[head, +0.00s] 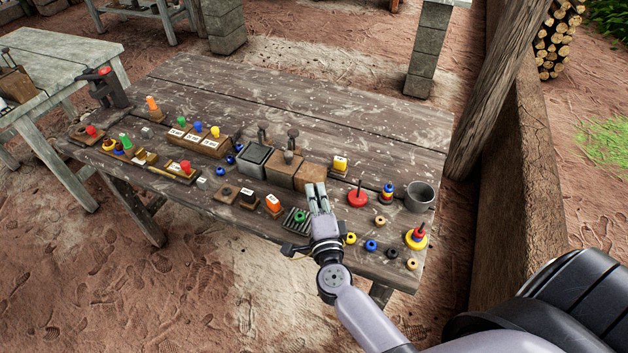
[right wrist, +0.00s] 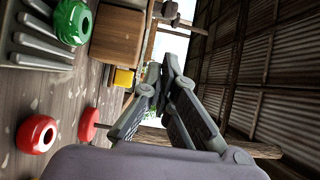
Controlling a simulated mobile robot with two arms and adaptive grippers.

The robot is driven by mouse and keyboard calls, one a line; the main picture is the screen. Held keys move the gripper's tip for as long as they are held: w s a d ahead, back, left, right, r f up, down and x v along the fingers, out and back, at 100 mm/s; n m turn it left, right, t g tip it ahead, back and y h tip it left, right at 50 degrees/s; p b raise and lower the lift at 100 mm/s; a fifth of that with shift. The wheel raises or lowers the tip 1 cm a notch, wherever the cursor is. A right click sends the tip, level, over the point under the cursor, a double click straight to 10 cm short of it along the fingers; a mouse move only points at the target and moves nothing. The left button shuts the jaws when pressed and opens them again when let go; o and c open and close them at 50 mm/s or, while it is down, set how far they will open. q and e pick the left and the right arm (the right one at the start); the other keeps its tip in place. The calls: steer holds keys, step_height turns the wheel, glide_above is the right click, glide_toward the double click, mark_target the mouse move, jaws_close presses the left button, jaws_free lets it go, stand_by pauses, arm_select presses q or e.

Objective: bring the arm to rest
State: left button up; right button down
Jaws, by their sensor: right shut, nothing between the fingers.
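My right gripper (head: 317,188) is over the front of the worn wooden table (head: 385,118), with its arm coming in from the lower right. Its fingers are together with nothing between them. In the right wrist view the closed fingers (right wrist: 166,70) point away from the camera, and the table lies to the left. A green ring (head: 300,217) on a grey ridged rack (head: 290,224) is just left of the gripper; the green ring also shows in the right wrist view (right wrist: 72,22). My left gripper is not in view.
Right of the gripper are a red disc on a peg (head: 357,197), a grey cup (head: 420,197), a red and yellow ring stack (head: 416,239) and small loose rings. Wooden blocks (head: 311,176) stand behind it. A leaning post (head: 497,90) and low wall (head: 520,190) bound the right.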

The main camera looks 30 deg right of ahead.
steer(key=v, duration=0.3)
steer(key=shift+s+d, duration=0.1)
steer(key=shift+s, duration=0.1)
steer(key=s+a+r+n+g+y, duration=0.1)
steer(key=s+a+r+n+y, duration=0.1)
steer(key=a+n+y, duration=0.45)
steer(key=s+a+r+n+y, duration=0.1)
steer(key=a+r+n+y, duration=0.1)
steer(key=a+n+y, duration=0.5)
steer(key=s+a+f+n+g, duration=0.1)
steer(key=s+f+n+g, duration=0.3)
steer(key=n, duration=0.2)
steer(key=s+d+f+n+g+h, duration=0.2)
steer(key=s+d+f+g+h, duration=0.15)
steer(key=s+d, duration=0.35)
steer(key=s+d+f+n+g+h, duration=0.2)
steer(key=s+d+f+g+h, duration=0.1)
steer(key=s+d+g+h, duration=0.4)
steer(key=s+a+f+y, duration=0.1)
steer(key=s+f, duration=0.1)
steer(key=f, duration=1.2)
steer(key=s+a+f+y, duration=0.1)
steer(key=f, duration=1.3)
steer(key=s+d+f, duration=0.3)
steer(key=s+f, duration=1.1)
steer(key=s, duration=0.2)
steer(key=shift+s+f+g, duration=0.15)
steer(key=shift+s+g, duration=0.05)
steer(key=shift+g, duration=0.15)
